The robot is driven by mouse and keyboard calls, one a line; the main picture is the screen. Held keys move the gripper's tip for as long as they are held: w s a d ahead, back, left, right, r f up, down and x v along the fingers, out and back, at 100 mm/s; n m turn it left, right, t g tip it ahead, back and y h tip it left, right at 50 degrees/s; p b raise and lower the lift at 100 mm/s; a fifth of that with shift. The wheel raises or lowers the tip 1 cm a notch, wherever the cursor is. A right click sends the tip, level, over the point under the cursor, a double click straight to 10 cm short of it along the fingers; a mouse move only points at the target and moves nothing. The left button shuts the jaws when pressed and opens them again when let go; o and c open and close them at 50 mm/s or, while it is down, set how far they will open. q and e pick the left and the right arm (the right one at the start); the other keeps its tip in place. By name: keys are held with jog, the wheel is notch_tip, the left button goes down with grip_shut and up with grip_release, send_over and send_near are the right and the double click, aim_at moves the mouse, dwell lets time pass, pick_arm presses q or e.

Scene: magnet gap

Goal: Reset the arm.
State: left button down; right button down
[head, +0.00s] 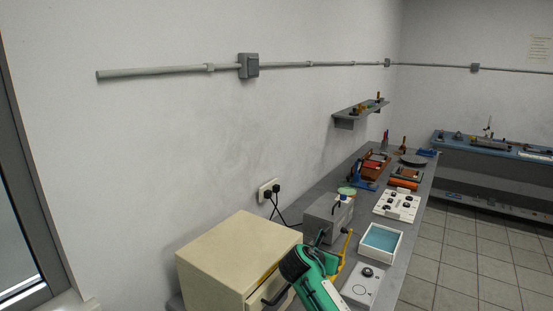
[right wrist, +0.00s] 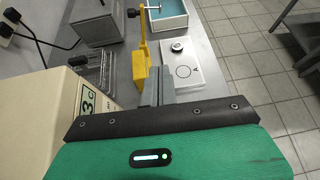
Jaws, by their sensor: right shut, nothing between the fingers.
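My right gripper (right wrist: 157,88) shows in the right wrist view with its narrow grey fingers together and nothing between them. It is in front of a yellow upright piece (right wrist: 139,58) and left of a white panel with a round knob (right wrist: 184,68). In the head view a green and black part of my arm rises from the bottom edge beside the cream box (head: 225,250); the fingertips cannot be made out there. The yellow piece (head: 345,246) also shows there, just beyond my arm. My left gripper is in neither view.
A grey box (head: 326,219), a white-rimmed tray with a blue inside (head: 398,243) and a white panel with black knobs (head: 397,206) stand along the bench. More equipment crowds its far end. A wall shelf (head: 358,112) is above. Tiled floor (head: 470,250) is open to the right.

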jog(key=s+d+f+m+g+y, duration=0.1)
jog(key=s+f+m, duration=0.3)
jog(key=s+f, duration=0.2)
jog(key=s+d+f+m+g+y, duration=0.1)
jog(key=s+f+m, duration=0.4)
jog(key=s, duration=0.6)
jog(key=s+d+f+m+g+y, duration=0.2)
jog(key=s+f+m+y, duration=0.1)
jog(key=s+f+m, duration=0.2)
jog(key=shift+s+f, duration=0.5)
jog(key=shift+s, duration=0.35)
jog(key=shift+s+f, duration=0.5)
jog(key=shift+s, duration=0.3)
jog(key=s+d+r+m+g+y, duration=0.1)
jog(key=s+d+m+y, duration=0.1)
jog(key=s+m, duration=0.75)
jog(key=s+d+r+m+g+y, duration=0.15)
jog(key=s+m, duration=0.25)
jog(key=s, duration=1.1)
notch_tip(320, 180, down, 32)
jog(key=s+d+f+g, duration=0.1)
jog(key=s+f, duration=0.8)
jog(key=s+d+f+g, duration=0.1)
jog(key=s+d+f, duration=0.1)
jog(key=s+f, duration=0.8)
jog(key=shift+s+d+n+h, duration=0.25)
jog(key=shift+n+h, duration=0.1)
jog(key=shift+n, duration=0.1)
